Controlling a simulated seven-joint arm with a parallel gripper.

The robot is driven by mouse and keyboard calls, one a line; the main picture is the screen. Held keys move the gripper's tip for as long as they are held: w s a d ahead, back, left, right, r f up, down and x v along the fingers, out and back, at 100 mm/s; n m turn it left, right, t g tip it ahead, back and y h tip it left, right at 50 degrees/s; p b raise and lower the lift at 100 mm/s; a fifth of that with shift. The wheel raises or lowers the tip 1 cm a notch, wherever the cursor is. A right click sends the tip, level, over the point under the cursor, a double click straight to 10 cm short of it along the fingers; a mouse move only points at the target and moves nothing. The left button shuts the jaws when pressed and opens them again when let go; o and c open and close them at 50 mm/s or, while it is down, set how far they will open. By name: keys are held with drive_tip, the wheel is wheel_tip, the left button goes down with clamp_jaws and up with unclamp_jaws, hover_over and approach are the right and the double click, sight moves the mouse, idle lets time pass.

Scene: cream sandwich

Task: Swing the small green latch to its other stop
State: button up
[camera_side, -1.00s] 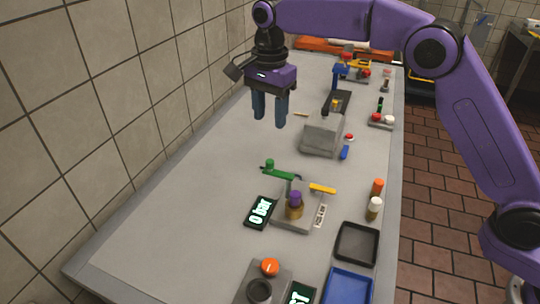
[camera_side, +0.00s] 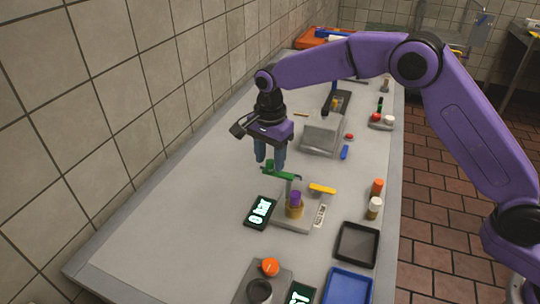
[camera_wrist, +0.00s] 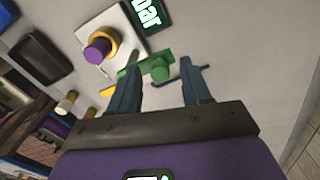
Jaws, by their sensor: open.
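The small green latch (camera_side: 283,175) is a flat bar with a round upright knob at its left end, beside the grey valve block (camera_side: 290,217). In the wrist view the latch's green knob (camera_wrist: 160,73) appears between my two fingers, with the bar running toward the block. My gripper (camera_side: 269,164) is open, pointing down over the knob end. In the wrist view my gripper (camera_wrist: 160,63) has a finger on each side of the knob. I cannot tell whether either finger touches it. The fingers partly hide the knob in the side view.
The block carries a purple-topped brass fitting (camera_side: 295,203) and a yellow lever (camera_side: 322,189). A black display (camera_side: 260,212) lies to its left. A thin dark blue bar (camera_wrist: 182,77) shows beside the knob. A grey box (camera_side: 322,133) stands behind. The counter at left is clear.

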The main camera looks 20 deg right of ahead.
clamp_jaws()
